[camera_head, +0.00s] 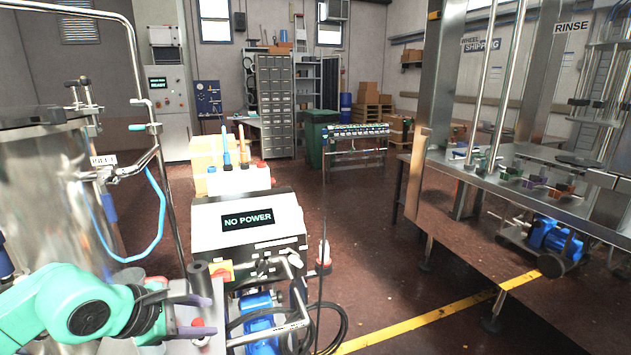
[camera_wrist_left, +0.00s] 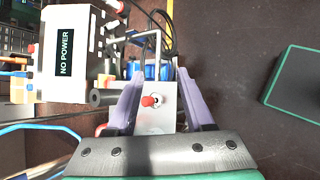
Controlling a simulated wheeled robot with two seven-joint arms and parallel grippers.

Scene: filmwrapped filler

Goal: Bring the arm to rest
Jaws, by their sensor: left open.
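My left arm, green with a black wrist, comes in at the lower left of the head view. Its gripper (camera_head: 211,314) is open, with two purple-grey fingers spread apart. In the left wrist view the open gripper (camera_wrist_left: 159,82) has a toggle switch with a red tip (camera_wrist_left: 150,101) between its fingers in the picture. The switch is on a pale metal box (camera_wrist_left: 158,122). I cannot tell how far the fingers are from it. Nothing is held. My right gripper is not in view.
A white and black machine reading "NO POWER" (camera_head: 247,219) stands just beyond the gripper, with blue motors and black cables below. A steel tank (camera_head: 50,190) and blue hose (camera_head: 158,215) are at left. A steel bench (camera_head: 500,185) is at right. Open floor lies between.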

